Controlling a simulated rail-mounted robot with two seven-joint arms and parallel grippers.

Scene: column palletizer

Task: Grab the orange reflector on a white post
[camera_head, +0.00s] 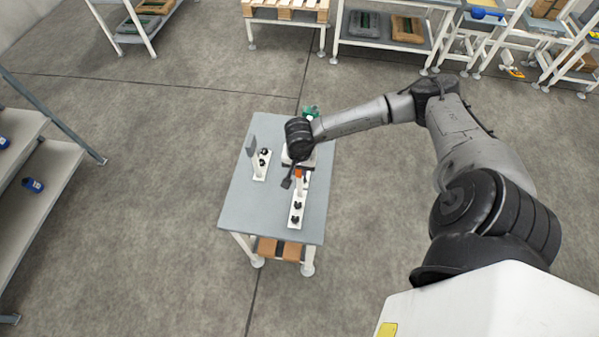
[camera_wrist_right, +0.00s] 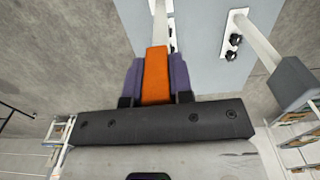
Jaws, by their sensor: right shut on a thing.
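The orange reflector (camera_head: 298,173) stands on a white post above a white base plate (camera_head: 297,208) with black knobs on the table. In the right wrist view the orange reflector (camera_wrist_right: 155,75) sits between the two purple fingers of my right gripper (camera_wrist_right: 156,80). The fingers are shut on it, one on each side. In the head view my right gripper (camera_head: 292,176) is partly hidden by its own wrist. The white post (camera_wrist_right: 160,22) shows beyond the reflector in the wrist view. My left gripper is not in view.
The grey table (camera_head: 245,208) also holds a second white post fixture with a grey plate (camera_head: 251,146), left of the gripper. A green object (camera_head: 311,112) is at the table's far edge. Shelves (camera_head: 50,165) stand at the left, and racks line the back. Floor around the table is clear.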

